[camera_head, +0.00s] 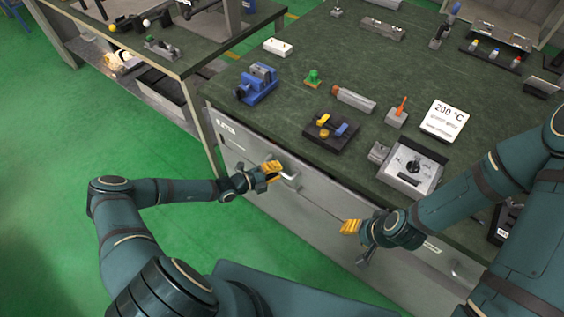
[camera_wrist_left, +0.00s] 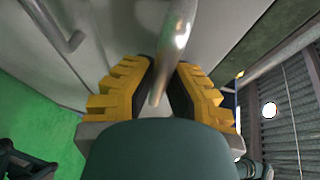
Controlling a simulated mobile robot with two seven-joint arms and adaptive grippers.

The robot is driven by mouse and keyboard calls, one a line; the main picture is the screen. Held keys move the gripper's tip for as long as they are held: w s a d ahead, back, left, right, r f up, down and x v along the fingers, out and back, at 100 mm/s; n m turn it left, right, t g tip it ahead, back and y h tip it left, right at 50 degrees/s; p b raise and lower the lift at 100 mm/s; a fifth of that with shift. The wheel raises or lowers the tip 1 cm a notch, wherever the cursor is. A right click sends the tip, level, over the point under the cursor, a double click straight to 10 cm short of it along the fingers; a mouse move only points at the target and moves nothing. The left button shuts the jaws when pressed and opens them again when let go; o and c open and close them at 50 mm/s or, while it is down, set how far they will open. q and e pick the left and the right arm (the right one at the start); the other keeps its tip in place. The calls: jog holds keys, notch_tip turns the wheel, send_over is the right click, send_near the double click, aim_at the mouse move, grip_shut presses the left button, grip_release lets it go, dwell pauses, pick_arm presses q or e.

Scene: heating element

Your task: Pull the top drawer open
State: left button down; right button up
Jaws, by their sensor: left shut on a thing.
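The top drawer (camera_head: 325,199) is a grey front under the dark green worktop, with a metal bar handle (camera_head: 291,181). It looks closed or nearly so. My left gripper (camera_head: 271,170) is at this handle, its yellow fingers against the drawer front. In the left wrist view, the fingers of the left gripper (camera_wrist_left: 166,98) are on either side of the shiny handle bar (camera_wrist_left: 177,45) and shut on it. My right gripper (camera_head: 350,227) hangs in front of the cabinet, farther right, apart from the handle. Whether its fingers are open does not show clearly.
Another bench stands at the upper left. Green floor (camera_head: 60,140) is clear at left.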

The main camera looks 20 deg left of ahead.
pick_arm(q)
jog(key=s+a+p, duration=0.1)
jog(key=s+a, duration=0.2)
jog(key=s, duration=0.6)
jog(key=s+a+p, duration=0.2)
jog(key=s+a, duration=0.1)
jog(key=s, duration=0.6)
jog(key=shift+s+a, duration=0.15)
jog(key=shift+a, duration=0.05)
pick_arm(e)
notch_tip(320, 180, up, 4)
jog(key=shift+d+r, duration=0.1)
pick_arm(q)
jog(key=c, duration=0.9)
grip_release()
jog(key=shift+c, duration=0.2)
jog(key=shift+a, duration=0.1)
jog(key=v, duration=1.2)
jog(key=shift+r, duration=0.1)
pick_arm(e)
jog(key=shift+s, duration=0.15)
